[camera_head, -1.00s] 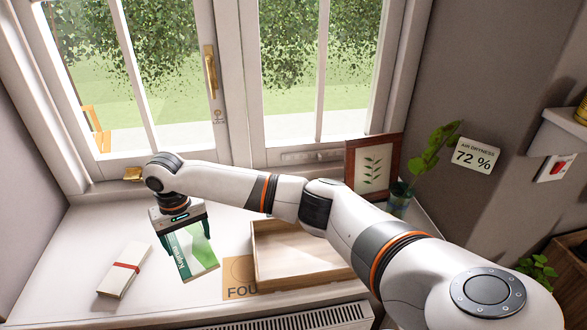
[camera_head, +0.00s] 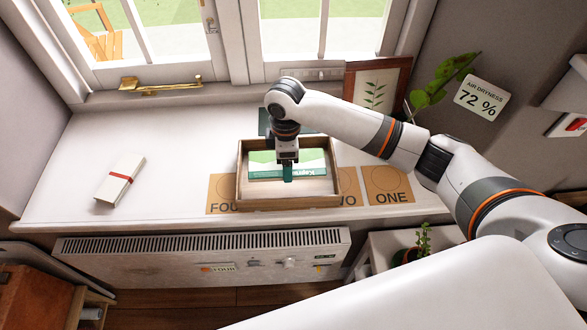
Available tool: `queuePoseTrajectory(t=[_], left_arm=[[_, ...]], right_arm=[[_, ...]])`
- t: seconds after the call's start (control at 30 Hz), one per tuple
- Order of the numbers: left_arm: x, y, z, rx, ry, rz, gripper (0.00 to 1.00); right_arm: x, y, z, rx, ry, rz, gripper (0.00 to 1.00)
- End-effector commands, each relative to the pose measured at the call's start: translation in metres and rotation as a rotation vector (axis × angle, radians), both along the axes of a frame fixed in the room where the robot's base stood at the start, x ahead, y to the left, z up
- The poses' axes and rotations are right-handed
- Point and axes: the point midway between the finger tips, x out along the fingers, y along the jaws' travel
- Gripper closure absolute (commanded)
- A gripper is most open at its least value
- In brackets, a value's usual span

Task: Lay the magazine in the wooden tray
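The green-and-white magazine (camera_head: 311,161) is within the walls of the wooden tray (camera_head: 240,187), its titled edge toward the front. I cannot tell whether it rests fully on the tray floor. My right gripper (camera_head: 288,174) points down over the tray, its teal finger at the magazine's front edge. I see the gripper edge-on, so its opening is hidden. The gripper and wrist cover part of the magazine. My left gripper is not in view.
A paper bundle with a red band (camera_head: 119,182) lies left on the white sill. Brown numbered cards, including ONE (camera_head: 388,185), lie around the tray. A framed leaf picture (camera_head: 375,88) and plant (camera_head: 440,85) stand at the back right. The sill's left part is mostly clear.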

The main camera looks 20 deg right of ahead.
Motion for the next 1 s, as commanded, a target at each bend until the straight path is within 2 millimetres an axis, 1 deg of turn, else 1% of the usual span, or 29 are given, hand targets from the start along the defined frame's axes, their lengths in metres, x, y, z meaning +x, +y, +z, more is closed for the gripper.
queuePoseTrajectory(t=[0.03,0.27,0.4,0.5,0.83,0.87,0.9,1.0], left_arm=[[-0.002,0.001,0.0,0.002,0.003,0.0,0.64],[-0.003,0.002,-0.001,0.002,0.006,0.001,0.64],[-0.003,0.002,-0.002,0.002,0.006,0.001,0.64],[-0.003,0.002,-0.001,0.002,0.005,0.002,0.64],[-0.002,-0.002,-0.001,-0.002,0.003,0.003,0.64],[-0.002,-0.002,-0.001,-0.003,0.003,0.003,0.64],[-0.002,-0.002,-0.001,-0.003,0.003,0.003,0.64],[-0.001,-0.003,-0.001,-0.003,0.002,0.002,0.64]], right_arm=[[0.0,0.0,-0.008,0.0,0.001,-0.001,0.47],[0.0,0.0,-0.027,0.0,0.0,-0.001,0.47],[0.0,0.0,-0.047,0.0,0.0,-0.004,0.47],[0.0,-0.001,-0.057,-0.001,-0.002,-0.003,0.47],[0.0,0.0,-0.06,-0.001,-0.002,-0.003,0.47],[0.0,0.0,-0.06,-0.001,-0.002,-0.002,0.21],[0.0,0.0,-0.06,-0.001,-0.002,-0.002,0.14],[0.0,0.0,-0.06,-0.001,-0.002,-0.002,0.01]])
